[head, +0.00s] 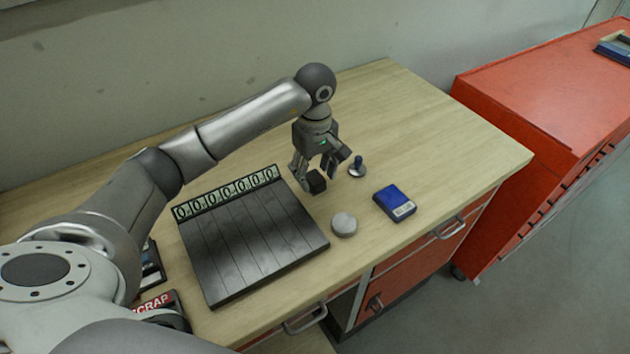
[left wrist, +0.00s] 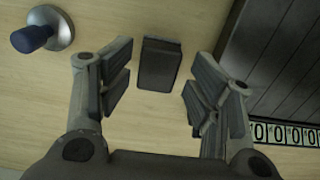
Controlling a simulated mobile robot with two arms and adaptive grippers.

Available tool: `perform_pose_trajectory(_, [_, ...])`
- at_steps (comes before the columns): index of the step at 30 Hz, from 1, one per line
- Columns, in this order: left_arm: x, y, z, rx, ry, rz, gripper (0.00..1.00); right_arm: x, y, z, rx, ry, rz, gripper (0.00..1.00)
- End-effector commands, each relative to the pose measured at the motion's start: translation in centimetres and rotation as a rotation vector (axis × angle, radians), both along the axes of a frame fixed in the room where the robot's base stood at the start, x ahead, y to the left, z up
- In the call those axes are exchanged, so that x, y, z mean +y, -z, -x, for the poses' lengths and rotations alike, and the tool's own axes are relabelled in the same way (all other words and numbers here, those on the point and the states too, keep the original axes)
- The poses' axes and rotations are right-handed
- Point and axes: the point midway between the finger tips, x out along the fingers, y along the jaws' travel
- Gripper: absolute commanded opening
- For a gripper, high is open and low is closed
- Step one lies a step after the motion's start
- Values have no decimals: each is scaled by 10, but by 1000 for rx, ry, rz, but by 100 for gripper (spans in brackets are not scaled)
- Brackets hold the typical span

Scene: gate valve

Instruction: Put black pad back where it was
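The black pad (head: 316,182) is a small dark block by the right edge of the black slatted board. In the left wrist view the pad (left wrist: 159,64) shows between and just beyond my fingertips, with gaps on both sides. It appears to rest on the wooden table, though its exact height is hard to tell. My left gripper (head: 322,171) is open and empty, pointing down over the pad; its two spread fingers also show in the left wrist view (left wrist: 157,88). My right gripper is not in view.
The black slatted board (head: 255,245) has a row of number labels (head: 228,192). A blue-knobbed metal piece (head: 357,167), a round grey disc (head: 344,224) and a blue box (head: 395,203) stand to the right. A SCRAP bin (head: 155,303) is front left. The table's back right is clear.

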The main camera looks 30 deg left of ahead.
Motion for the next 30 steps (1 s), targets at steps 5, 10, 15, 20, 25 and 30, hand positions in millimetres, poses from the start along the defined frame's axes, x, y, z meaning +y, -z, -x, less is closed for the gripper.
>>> perform_pose_trajectory(5, [1, -40, -2, -7, 0, -2, 57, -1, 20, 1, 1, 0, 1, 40])
perform_pose_trajectory(10, [1, -73, -1, -5, -1, -1, 57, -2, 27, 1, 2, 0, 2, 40])
perform_pose_trajectory(15, [1, -88, -1, -4, -1, -1, 57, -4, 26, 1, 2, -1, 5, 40])
perform_pose_trajectory(20, [1, -93, -1, -2, -2, 0, 57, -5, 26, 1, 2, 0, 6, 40])
perform_pose_trajectory(25, [1, -93, -1, -2, -2, 0, 57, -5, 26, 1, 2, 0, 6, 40])
perform_pose_trajectory(30, [1, -93, -1, -2, -2, 0, 57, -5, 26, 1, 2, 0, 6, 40])
